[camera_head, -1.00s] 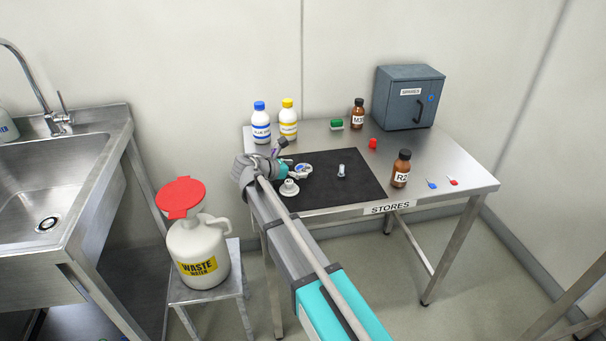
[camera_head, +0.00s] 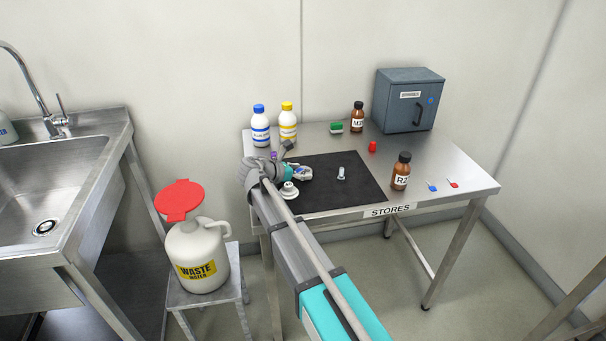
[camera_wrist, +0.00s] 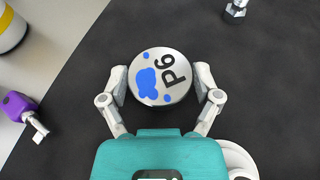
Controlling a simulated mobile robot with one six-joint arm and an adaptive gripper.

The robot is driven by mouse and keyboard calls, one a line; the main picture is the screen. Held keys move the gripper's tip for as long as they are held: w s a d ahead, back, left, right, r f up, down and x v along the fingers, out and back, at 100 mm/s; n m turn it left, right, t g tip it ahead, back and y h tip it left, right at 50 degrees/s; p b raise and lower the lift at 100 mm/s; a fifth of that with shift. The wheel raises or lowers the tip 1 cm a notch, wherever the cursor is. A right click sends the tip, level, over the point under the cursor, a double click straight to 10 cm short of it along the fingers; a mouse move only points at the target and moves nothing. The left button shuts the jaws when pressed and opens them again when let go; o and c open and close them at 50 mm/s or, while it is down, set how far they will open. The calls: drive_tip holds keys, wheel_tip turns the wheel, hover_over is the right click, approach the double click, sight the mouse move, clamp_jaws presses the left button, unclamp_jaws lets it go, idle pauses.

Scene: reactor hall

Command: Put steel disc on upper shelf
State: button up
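In the head view the disc (camera_head: 302,173) shows at the left part of the black mat (camera_head: 335,195), partly hidden by my gripper (camera_head: 292,170). No upper shelf can be made out for certain.
A white flanged piece (camera_head: 289,192) is close beside my gripper. A small metal part (camera_head: 341,173) stands on the mat. Bottles, a green block (camera_head: 336,127), a red item (camera_head: 372,146) and a grey cabinet (camera_head: 408,100) stand around on the steel table (camera_head: 455,165).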

sight(302, 171)
drive_tip(key=c, duration=0.6)
drive_tip(key=shift+r, duration=0.15)
wheel_tip(302, 171, up, 3)
drive_tip(key=p, duration=0.3)
drive_tip(key=s+r+p, duration=0.9)
drive_tip(key=s+p, duration=0.1)
drive_tip(key=s, duration=0.4)
drive_tip(key=shift+d+r, duration=0.15)
drive_tip(key=shift+r, duration=0.2)
